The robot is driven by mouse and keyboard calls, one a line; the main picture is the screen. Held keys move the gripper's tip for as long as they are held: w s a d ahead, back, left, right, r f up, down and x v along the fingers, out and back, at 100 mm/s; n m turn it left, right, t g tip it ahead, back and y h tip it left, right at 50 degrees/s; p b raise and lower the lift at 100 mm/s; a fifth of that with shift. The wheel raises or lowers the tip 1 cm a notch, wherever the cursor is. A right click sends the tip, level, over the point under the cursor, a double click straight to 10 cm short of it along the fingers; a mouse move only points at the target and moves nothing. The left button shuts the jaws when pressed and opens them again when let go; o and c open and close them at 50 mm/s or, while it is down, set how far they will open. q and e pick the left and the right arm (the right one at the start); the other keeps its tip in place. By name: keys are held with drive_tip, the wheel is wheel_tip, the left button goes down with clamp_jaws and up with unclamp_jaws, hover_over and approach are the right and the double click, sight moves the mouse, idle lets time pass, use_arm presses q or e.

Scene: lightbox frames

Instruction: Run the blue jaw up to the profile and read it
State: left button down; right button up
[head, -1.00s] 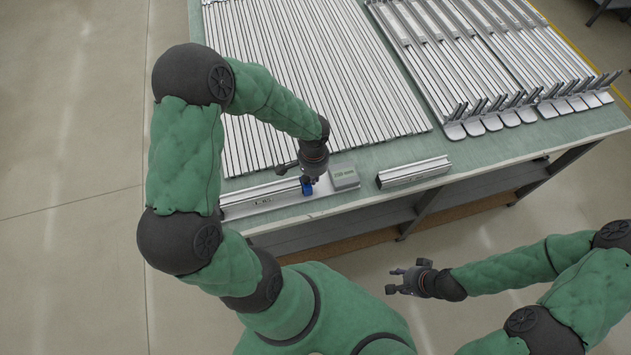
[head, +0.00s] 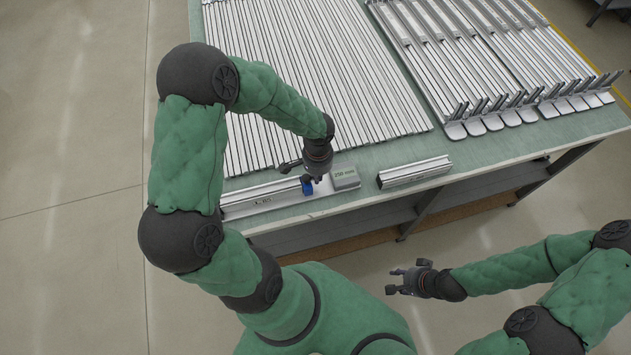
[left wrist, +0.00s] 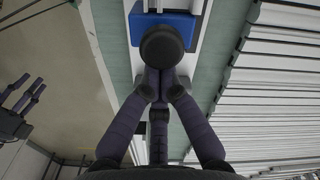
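The blue jaw (head: 308,187) sits on a silver measuring rail at the table's front edge. A silver profile (head: 262,196) lies to its left; whether the two touch is too small to tell. A grey display (head: 345,177) at the right reads "250 mm". My left gripper (head: 318,179) is just right of the jaw. In the left wrist view its fingers (left wrist: 160,85) converge at a round black part in front of the blue jaw (left wrist: 180,27); no hold on the jaw itself shows. My right gripper (head: 400,280) is open and empty, off the table's front.
A short silver profile (head: 414,172) lies right of the display. Many long profiles (head: 300,80) cover the back of the green table (head: 480,148). Metal parts with upright posts (head: 490,105) stand at the right. A shelf is below the tabletop.

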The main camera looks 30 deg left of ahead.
use_arm(q)
wheel_tip(320, 180, up, 7)
drive_tip(key=p, duration=0.5)
use_arm(e)
wheel_tip(320, 180, up, 5)
drive_tip(key=shift+r, duration=0.1)
use_arm(q)
drive_tip(key=shift+s, duration=0.1)
use_arm(e)
drive_tip(key=shift+s, duration=0.1)
